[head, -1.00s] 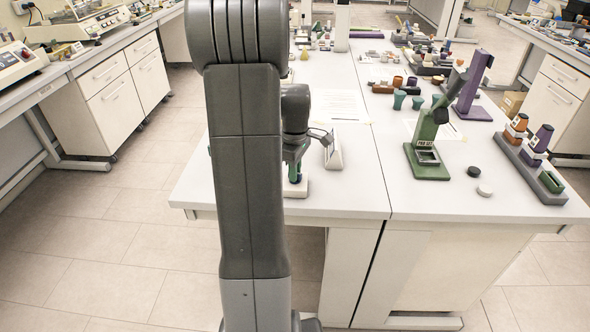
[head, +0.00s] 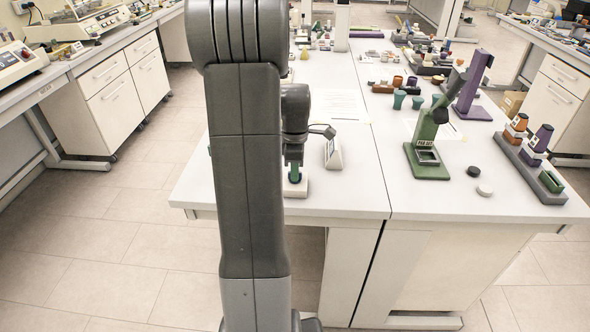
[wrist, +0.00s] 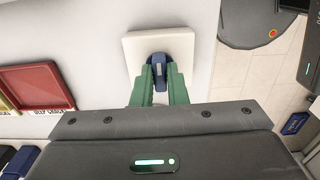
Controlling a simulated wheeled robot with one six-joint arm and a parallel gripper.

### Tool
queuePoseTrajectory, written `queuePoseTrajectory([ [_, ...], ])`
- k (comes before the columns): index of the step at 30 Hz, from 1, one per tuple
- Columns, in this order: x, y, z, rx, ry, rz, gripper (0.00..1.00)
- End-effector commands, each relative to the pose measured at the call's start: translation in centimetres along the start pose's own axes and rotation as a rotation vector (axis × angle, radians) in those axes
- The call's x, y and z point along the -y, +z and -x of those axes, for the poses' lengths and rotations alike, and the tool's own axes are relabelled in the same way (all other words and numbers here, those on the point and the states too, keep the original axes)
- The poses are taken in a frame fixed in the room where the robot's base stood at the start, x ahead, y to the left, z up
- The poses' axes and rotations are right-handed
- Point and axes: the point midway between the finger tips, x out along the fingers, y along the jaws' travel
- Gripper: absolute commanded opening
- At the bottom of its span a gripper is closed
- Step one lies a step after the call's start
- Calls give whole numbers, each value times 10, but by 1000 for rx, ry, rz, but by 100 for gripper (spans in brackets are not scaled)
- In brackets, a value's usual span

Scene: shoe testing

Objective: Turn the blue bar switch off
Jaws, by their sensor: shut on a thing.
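The blue bar switch (wrist: 158,66) stands on a square white base (wrist: 185,45) in the wrist view. My gripper (wrist: 159,75) has its two green fingers shut on the bar, one on each side. The fingers hide part of the bar's sides. In the head view my gripper (head: 294,174) points down over the white base (head: 296,190) near the table's front edge. My arm hides much of that area, and the blue bar cannot be made out there.
A small white wedge-shaped block (head: 333,153) stands just right of the gripper. A green press-like stand (head: 428,160) is farther right. In the wrist view a red tray (wrist: 42,85) lies to the left. The tabletop between the wedge block and the green stand is clear.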

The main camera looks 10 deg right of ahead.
Motion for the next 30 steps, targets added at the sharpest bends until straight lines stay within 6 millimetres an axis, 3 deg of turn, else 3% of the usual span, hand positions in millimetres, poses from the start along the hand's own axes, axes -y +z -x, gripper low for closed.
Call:
queuePoseTrajectory([
  [4, -1, 0, 2, 1, 5, 2, 0],
  [5, -1, 0, 2, 1, 5, 2, 17],
  [8, -1, 0, 1, 1, 4, 1, 35],
  [20, -1, 0, 9, 1, 3, 0, 35],
  [30, -1, 0, 80, 0, 8, 0, 35],
])
